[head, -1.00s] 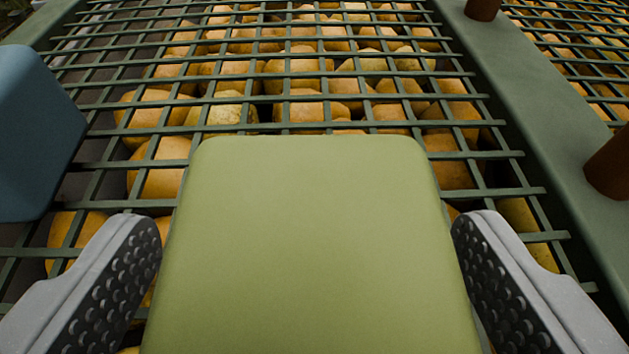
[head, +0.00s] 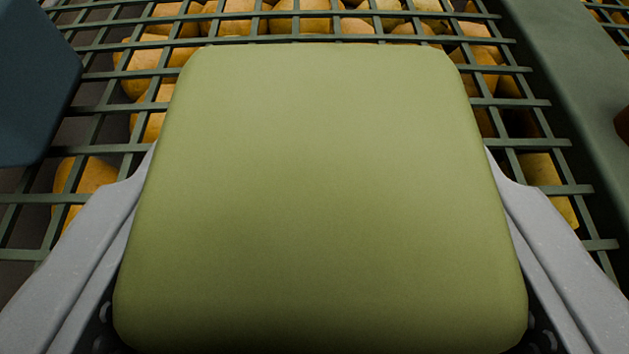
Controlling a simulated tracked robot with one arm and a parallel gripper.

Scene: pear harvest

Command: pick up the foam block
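The foam block (head: 315,190) is a pale olive-green block with rounded edges. It fills the middle of the head view, over a green grid with yellow pears below. My gripper (head: 320,165) straddles it, with one grey finger along its left side and one along its right. The fingers sit close against the sides and appear shut on it. The block hides the fingertips and most of the dark pads. I cannot tell whether its underside touches the grid.
The green grid (head: 105,104) lies around the block, with several yellow pears (head: 88,185) under it. A dark blue object (head: 32,85) stands at the left edge. A green beam (head: 565,95) runs along the right, with a brown post (head: 622,127) at the edge.

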